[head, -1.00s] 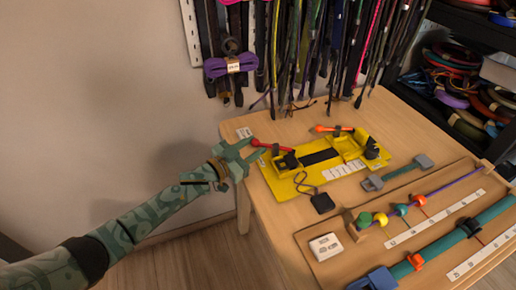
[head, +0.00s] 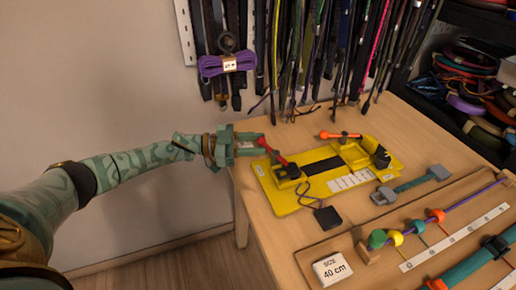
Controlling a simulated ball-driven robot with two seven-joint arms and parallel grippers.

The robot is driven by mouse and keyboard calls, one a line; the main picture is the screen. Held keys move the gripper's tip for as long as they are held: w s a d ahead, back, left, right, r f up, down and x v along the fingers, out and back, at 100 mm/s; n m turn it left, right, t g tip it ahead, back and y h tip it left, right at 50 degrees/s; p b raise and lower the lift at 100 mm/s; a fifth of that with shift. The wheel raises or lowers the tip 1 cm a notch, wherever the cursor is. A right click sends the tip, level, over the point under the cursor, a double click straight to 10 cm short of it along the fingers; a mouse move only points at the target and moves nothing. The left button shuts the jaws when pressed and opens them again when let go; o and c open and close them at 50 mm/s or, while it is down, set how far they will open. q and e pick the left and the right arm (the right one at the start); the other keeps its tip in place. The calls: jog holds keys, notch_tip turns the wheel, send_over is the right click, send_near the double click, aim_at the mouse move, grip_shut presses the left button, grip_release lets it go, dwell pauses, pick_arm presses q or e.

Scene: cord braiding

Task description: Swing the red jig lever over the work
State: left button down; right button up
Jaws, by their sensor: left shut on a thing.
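The yellow jig (head: 285,197) lies on the wooden bench, with a dark strip across its middle. Its red lever (head: 272,152) rises from the black pivot at the jig's left end and tilts up toward the back left. My left gripper (head: 259,146) comes in from the left at the lever's tip and is shut on it; the fingers partly hide the tip. An orange-tipped lever (head: 338,135) lies at the jig's back right. My right gripper is not in view.
A black square tag (head: 327,217) on a looped cord lies before the jig. A white size block (head: 331,269), a grey-ended teal cord (head: 411,185) and a beaded cord board (head: 440,230) are nearer. Cords hang behind the bench (head: 425,140).

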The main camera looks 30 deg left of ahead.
pick_arm(q)
jog(key=shift+w+d, duration=0.1)
jog(key=shift+d, duration=0.15)
jog(key=c, duration=1.3)
grip_release()
jog(key=o, duration=0.4)
jog(key=shift+w+d+g, duration=0.2)
jog(key=shift+d+g, duration=0.1)
jog(key=shift+a, duration=0.1)
jog(key=shift+s+a, duration=0.15)
jog(key=shift+a, duration=0.05)
jog(key=v, duration=1.6)
jog(key=shift+f+p, duration=0.25)
jog(key=shift+p, duration=0.15)
